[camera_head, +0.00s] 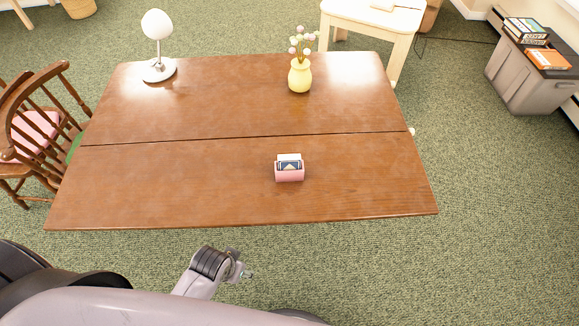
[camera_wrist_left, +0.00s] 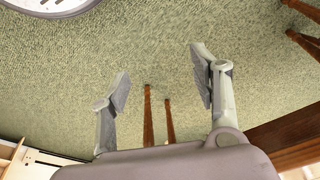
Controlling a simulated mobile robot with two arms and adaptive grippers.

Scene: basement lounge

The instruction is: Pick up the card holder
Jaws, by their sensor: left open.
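The card holder (camera_head: 289,171) is a small pink holder with cards showing in it. It sits on the near half of the brown wooden table (camera_head: 180,185), right of the middle. My left gripper (camera_wrist_left: 161,82) shows in the left wrist view with its two fingers spread apart and nothing between them. The card holder does not show in that view; green carpet and wooden legs do. In the head view a grey arm part of mine is below the table's near edge, apart from the card holder. My right gripper is not seen.
A white lamp (camera_head: 158,45) stands at the table's back left and a yellow vase (camera_head: 300,76) with flowers at the back right. The tabletop around the card holder is clear. Wooden chairs (camera_head: 35,125) stand at the left. A grey bin (camera_head: 530,80) stands far right.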

